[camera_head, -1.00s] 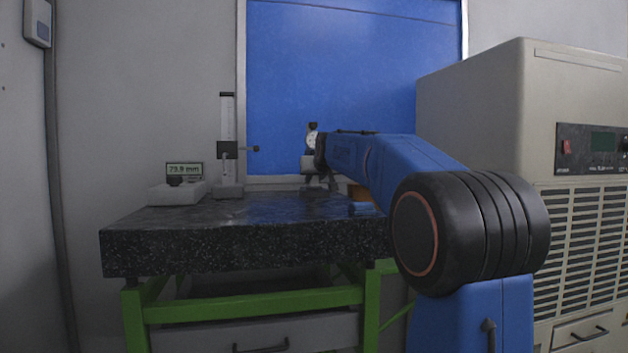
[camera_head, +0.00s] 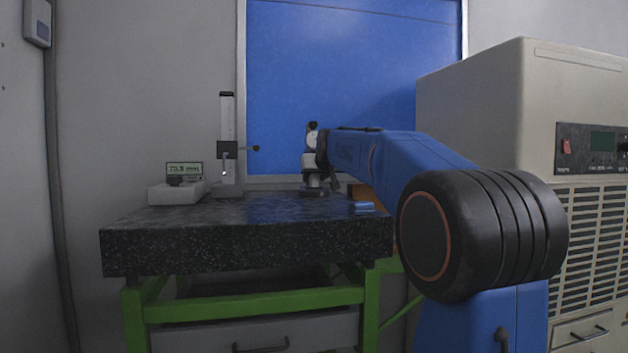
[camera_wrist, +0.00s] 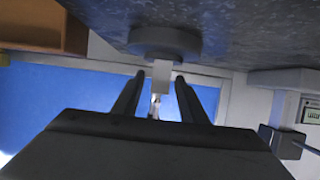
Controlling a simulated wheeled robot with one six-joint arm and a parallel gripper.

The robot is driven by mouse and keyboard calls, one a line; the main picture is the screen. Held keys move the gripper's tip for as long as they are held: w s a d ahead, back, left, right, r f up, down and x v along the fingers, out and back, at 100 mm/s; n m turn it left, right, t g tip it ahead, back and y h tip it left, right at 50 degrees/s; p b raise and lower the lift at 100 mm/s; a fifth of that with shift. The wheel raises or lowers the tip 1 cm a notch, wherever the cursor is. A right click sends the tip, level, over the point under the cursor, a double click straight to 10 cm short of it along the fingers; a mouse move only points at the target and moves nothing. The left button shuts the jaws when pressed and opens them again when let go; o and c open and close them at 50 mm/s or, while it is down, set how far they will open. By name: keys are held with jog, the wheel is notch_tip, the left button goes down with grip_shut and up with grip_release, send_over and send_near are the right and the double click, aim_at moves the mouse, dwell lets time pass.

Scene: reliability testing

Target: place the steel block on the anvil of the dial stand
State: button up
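The dial stand (camera_head: 312,133) shows its dial in the head view at the back of the dark stone table, partly hidden behind my arm's end. Its round anvil (camera_wrist: 165,42) is a grey disc in the wrist view, where the scene appears upside down. The pale steel block (camera_wrist: 161,78) is in line with the anvil and seems to touch its face. My gripper (camera_wrist: 160,78) has a dark finger on each side of the block, with visible gaps between. The fingers look open around it. The head view does not show the fingers clearly.
A height gauge (camera_head: 227,150) and a box with a green readout (camera_head: 180,188) stand left on the stone table (camera_head: 240,245). An orange-brown box (camera_head: 359,191) and a small blue item (camera_head: 364,206) are at the right. A large beige cabinet (camera_head: 480,100) stands right of my arm.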

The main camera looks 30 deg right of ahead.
jog(key=v, duration=1)
jog(key=shift+s, duration=0.2)
